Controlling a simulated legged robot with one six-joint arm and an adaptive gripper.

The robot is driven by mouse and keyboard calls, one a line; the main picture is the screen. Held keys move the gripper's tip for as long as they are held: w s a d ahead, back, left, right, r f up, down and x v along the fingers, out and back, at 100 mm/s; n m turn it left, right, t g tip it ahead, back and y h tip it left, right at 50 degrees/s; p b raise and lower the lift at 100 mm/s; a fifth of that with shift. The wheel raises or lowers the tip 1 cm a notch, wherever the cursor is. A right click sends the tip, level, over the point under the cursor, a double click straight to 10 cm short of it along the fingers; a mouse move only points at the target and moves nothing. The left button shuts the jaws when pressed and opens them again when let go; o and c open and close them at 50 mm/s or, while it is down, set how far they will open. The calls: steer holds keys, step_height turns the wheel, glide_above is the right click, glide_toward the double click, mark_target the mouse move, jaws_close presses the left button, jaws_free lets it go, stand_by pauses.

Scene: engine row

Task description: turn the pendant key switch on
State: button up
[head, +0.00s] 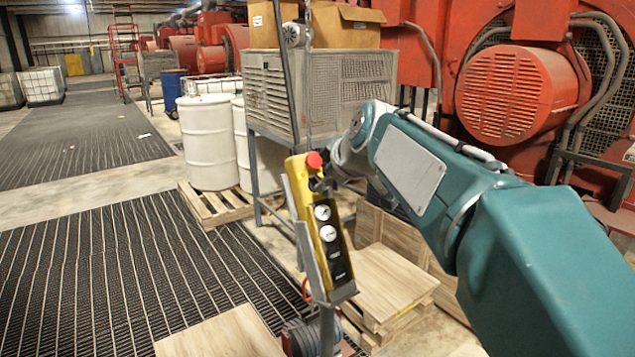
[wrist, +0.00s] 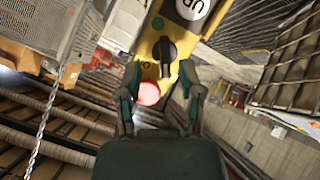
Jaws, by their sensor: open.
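The yellow pendant (head: 302,202) hangs upright, slightly tilted, in the head view, with a red button (head: 314,160) on top and round white and black buttons below. In the wrist view the pendant (wrist: 157,20) fills the top middle. Its black key switch (wrist: 164,50) sits between a white "UP" button (wrist: 191,8) and the red button (wrist: 148,93). My gripper (wrist: 159,78) is open, with its fingers to either side of the key switch and nothing held. In the head view my gripper (head: 325,183) is at the pendant's upper part and hides the key switch area. Contact cannot be told.
A grey bracket (head: 314,250) holds the pendant. Wooden crates (head: 385,285) stand behind and below it. A mesh-sided grey cabinet (head: 320,88) and white drums (head: 207,140) are further back. Red engines (head: 515,95) line the right. Grated floor (head: 90,270) at left is clear.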

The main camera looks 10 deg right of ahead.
mark_target(313, 186)
steer(key=shift+w+a+f, duration=0.95)
steer(key=shift+w, duration=0.2)
steer(key=shift+d, duration=0.5)
jaws_close()
steer(key=m+g+y, duration=0.1)
steer(key=m, duration=0.4)
steer(key=shift+r, duration=0.1)
steer(key=m+y, duration=0.2)
steer(key=m, duration=0.3)
